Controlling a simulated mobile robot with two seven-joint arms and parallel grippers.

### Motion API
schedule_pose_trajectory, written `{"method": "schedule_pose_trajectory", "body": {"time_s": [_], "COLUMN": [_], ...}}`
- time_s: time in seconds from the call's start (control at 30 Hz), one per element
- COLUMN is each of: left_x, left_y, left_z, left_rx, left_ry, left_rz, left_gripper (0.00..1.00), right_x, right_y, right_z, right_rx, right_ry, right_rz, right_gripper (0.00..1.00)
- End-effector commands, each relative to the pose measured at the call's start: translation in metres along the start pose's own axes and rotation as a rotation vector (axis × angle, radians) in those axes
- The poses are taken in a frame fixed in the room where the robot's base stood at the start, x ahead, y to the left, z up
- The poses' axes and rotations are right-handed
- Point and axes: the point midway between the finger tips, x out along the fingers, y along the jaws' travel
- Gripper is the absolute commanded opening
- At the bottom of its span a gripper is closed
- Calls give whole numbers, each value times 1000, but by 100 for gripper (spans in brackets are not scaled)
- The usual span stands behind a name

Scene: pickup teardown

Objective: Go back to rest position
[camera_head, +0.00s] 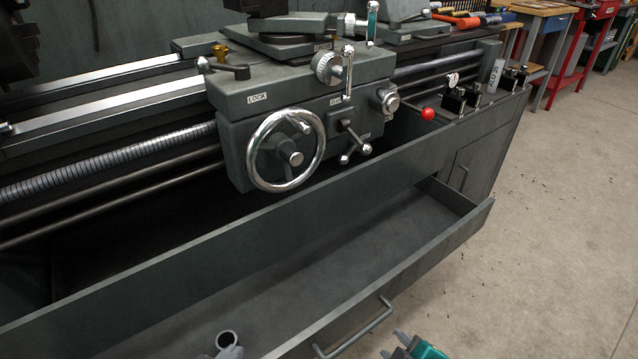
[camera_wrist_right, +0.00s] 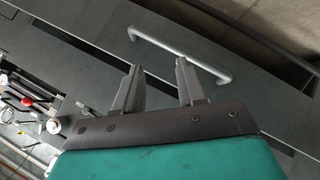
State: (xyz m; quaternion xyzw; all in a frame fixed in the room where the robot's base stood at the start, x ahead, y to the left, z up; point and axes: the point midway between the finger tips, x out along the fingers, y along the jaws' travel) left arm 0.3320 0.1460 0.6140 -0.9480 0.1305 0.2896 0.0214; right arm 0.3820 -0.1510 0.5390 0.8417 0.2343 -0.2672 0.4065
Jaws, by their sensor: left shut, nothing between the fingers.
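My right gripper (camera_head: 397,345) shows at the bottom edge of the head view, with grey fingers and a teal body, just outside the open drawer's front. In the right wrist view its fingers (camera_wrist_right: 157,85) are apart with nothing between them. The drawer handle (camera_head: 355,328) is close by, and it also shows past the fingertips in the wrist view (camera_wrist_right: 180,55); the fingers are not around it. A small grey part of my left gripper (camera_head: 230,352) shows at the bottom edge, shut, beside a short grey cylinder with a dark round opening (camera_head: 226,339). Most of the left gripper is out of frame.
The grey drawer (camera_head: 300,262) stands open below the lathe. The lathe carriage with its handwheel (camera_head: 287,150) and a red-knobbed lever (camera_head: 427,114) are above it. Open concrete floor (camera_head: 565,200) lies to the right. Workbenches stand at the back right.

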Motion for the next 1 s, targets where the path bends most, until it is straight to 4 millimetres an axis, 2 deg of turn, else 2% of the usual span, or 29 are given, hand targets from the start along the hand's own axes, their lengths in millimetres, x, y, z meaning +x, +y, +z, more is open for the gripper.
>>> {"method": "schedule_pose_trajectory", "body": {"time_s": [0.1,0.3,0.77,1.0], "left_x": [0,0,0,0], "left_y": [0,0,0,0], "left_z": [0,0,1,1], "left_rx": [0,0,-1,-2], "left_ry": [0,0,-2,-2], "left_rz": [0,0,0,0], "left_gripper": [0,0,0,0], "right_x": [-35,-94,-191,-160], "right_y": [7,12,10,10], "right_z": [3,11,20,12], "right_rx": [209,494,831,828], "right_ry": [-119,-303,-561,-433], "right_rz": [-52,-116,-168,-138], "right_gripper": [40,40,40,40]}}
